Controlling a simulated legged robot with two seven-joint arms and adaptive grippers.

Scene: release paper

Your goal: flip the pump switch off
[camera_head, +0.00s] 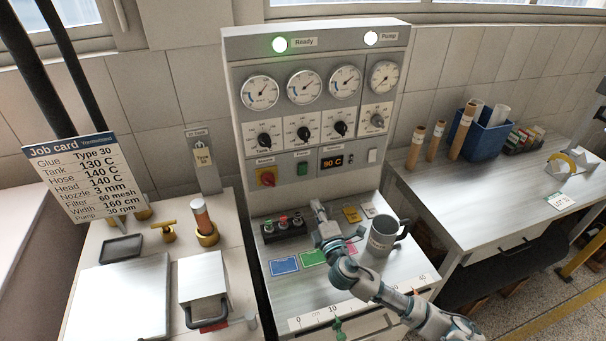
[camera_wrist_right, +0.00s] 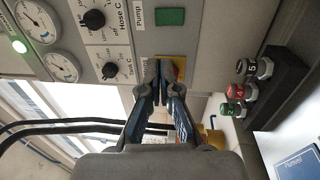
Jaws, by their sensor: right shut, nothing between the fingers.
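The grey control panel (camera_head: 318,100) stands at the back. A green pump switch (camera_head: 303,168) sits low on it; in the right wrist view the switch (camera_wrist_right: 170,17) shows beside its "Pump" label. A lamp labelled "Pump" (camera_head: 371,38) at the top right looks white. My right gripper (camera_head: 317,206) is in front of and below the panel, above the bench shelf. It is shut and empty, apart from the pump switch. In the right wrist view its fingertips (camera_wrist_right: 158,72) overlap the red-and-yellow rotary switch (camera_wrist_right: 178,68); contact cannot be told. My left gripper is not in view.
A grey mug (camera_head: 380,238) stands right of my right gripper. A dark rack with several coloured connectors (camera_head: 284,228) stands left of it. Coloured cards (camera_head: 285,266) lie on the shelf. A job card (camera_head: 70,175) and a glue stand (camera_head: 205,225) are further left.

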